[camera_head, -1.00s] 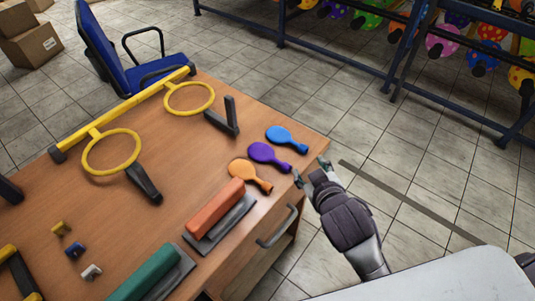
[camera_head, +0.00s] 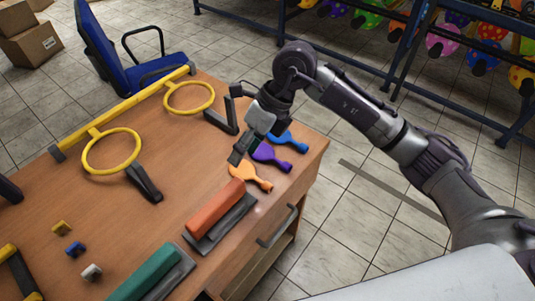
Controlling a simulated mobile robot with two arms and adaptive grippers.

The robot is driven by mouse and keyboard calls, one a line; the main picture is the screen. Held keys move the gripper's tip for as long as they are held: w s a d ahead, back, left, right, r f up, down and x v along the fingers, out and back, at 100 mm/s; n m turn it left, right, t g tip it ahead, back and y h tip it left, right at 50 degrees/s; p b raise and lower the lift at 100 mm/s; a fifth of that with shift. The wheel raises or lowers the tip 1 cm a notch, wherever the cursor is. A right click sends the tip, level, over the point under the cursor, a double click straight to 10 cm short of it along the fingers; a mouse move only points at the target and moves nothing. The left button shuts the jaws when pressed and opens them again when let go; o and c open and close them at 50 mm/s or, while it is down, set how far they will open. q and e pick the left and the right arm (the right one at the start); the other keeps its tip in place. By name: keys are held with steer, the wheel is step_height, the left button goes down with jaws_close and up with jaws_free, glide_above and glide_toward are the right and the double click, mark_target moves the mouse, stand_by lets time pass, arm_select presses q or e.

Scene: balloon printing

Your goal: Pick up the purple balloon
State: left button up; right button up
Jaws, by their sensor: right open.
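The purple balloon (camera_head: 268,155) lies flat on the wooden table near its right edge, between the blue balloon (camera_head: 290,143) and the orange balloon (camera_head: 248,177). My right gripper (camera_head: 243,153) is open and hangs over the balloons, pointing down. Its fingers hide part of the purple and blue balloons. I cannot tell whether the fingers touch the table or a balloon.
The wooden table (camera_head: 190,150) bears a yellow ring frame (camera_head: 112,134), a red block tool (camera_head: 214,207), a green block tool (camera_head: 146,272) and small coloured clips. A blue chair (camera_head: 150,66) stands behind. A drawer handle (camera_head: 278,226) is at the front.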

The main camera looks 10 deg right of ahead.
steer(key=w+d+m+h, duration=0.1)
steer(key=w+d+h, duration=0.2)
steer(key=d+h, duration=0.55)
steer(key=y+p, duration=0.2)
steer(key=y, duration=0.1)
glide_above(285, 163)
steer(key=shift+t, duration=0.4)
steer(key=f, duration=0.6)
steer(key=shift+s+d+f, duration=0.15)
steer(key=shift+d, duration=0.2)
steer(key=f, duration=0.1)
steer(key=f+p, duration=0.1)
steer(key=f, duration=0.3)
steer(key=shift+a+f, duration=0.2)
steer(key=shift+a, duration=0.15)
steer(key=shift+f, duration=0.3)
steer(key=c, duration=0.8)
